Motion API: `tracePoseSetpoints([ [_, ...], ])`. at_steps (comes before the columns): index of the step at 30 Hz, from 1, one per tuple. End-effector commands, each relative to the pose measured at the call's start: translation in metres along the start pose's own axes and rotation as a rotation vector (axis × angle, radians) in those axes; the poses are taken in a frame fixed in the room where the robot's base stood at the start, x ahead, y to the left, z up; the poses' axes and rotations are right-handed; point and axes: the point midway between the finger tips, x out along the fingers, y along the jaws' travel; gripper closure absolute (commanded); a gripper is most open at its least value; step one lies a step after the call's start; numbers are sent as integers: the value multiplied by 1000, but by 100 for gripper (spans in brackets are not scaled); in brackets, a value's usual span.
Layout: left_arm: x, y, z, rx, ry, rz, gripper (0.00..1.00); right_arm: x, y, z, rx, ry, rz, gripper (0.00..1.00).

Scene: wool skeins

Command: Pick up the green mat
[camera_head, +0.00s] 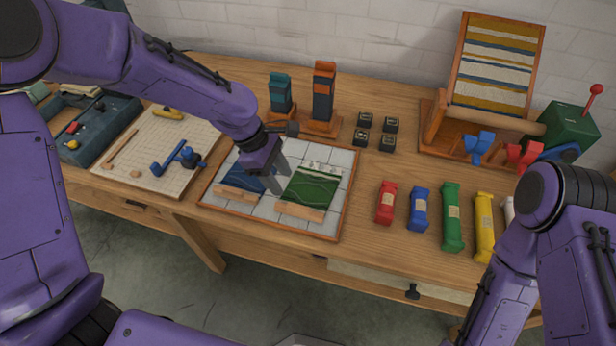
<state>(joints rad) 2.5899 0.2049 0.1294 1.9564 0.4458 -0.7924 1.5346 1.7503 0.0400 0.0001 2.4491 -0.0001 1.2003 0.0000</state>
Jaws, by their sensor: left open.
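The green mat (311,188) lies flat on the right half of a tiled board (341,208) with a wooden frame. A wooden bar lies along its front edge. A blue mat (240,178) lies to its left, partly hidden behind my left gripper. My left gripper (279,179) is open and empty, pointing down over the board between the two mats, just left of the green mat. I cannot tell how high its fingertips are above the board. My right arm shows at the right edge, but its gripper is out of view.
Several wool skeins (452,217) lie in a row to the right of the board. Small dark blocks (364,119) and upright holders (323,92) stand behind it. A loom (490,75) stands at the back right. A gridded sheet with tools (143,178) lies to the left.

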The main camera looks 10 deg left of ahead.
Motion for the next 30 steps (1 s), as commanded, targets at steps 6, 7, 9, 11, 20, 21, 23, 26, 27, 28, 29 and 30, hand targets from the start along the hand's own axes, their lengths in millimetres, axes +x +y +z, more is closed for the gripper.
tracePoseSetpoints([
  [6, 33, -4, -5, -16, -2, -1, 51, 0, 0, 1, -1, -2, 1, 57],
  [7, 38, -4, -6, -18, -1, 0, 51, 0, 0, 1, -1, -2, 1, 57],
  [9, 46, -5, -8, -20, -1, 3, 51, 0, 0, 1, -1, -2, 1, 57],
  [11, 51, -5, -8, -21, -1, 4, 51, -1, 0, 0, -1, -2, 1, 57],
  [20, 99, -8, -4, -19, 0, 5, 51, -7, 1, -2, 0, -1, 1, 57],
  [21, 101, -7, -4, -18, 0, 6, 51, -7, 1, -2, 0, -1, 1, 57],
  [23, 102, -7, -4, -17, 0, 6, 51, -7, 1, -2, 0, -1, 1, 57],
  [26, 102, -7, -4, -16, 0, 6, 51, -7, 1, -2, 0, -1, 1, 57],
  [27, 102, -7, -4, -16, 0, 6, 51, -6, 1, -2, 0, -1, 1, 57],
  [28, 102, -7, -4, -16, 0, 6, 58, -6, 1, -2, 0, -1, 1, 57],
  [29, 102, -7, -4, -16, 0, 6, 67, -6, 1, -2, 0, -1, 1, 57],
  [30, 102, -7, -3, -16, 0, 6, 80, -6, 1, -2, 0, -1, 1, 57],
])
